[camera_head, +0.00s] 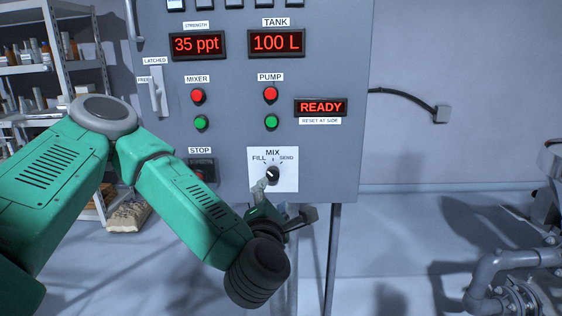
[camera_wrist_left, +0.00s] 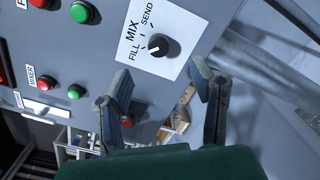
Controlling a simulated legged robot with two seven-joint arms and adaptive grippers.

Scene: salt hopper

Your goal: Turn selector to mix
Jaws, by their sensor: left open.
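The selector is a dark round knob (camera_head: 273,176) on a white plate marked FILL, MIX and SEND, low on the grey control panel. Its white mark appears to point up and left, towards FILL. The knob also shows in the left wrist view (camera_wrist_left: 160,45), beyond the fingertips and not between them. My left gripper (camera_head: 284,202) is just below the knob in the head view, with one finger in front of the plate's lower edge. In the left wrist view my left gripper (camera_wrist_left: 163,78) is open and empty, its fingers spread apart. My right gripper is out of view.
A STOP button (camera_head: 199,174) sits left of the selector, partly behind my left arm. Red and green MIXER and PUMP buttons (camera_head: 270,94) are above. The displays read 35 ppt, 100 L and READY (camera_head: 320,107). Shelves (camera_head: 60,60) stand left; pipework (camera_head: 500,270) is right.

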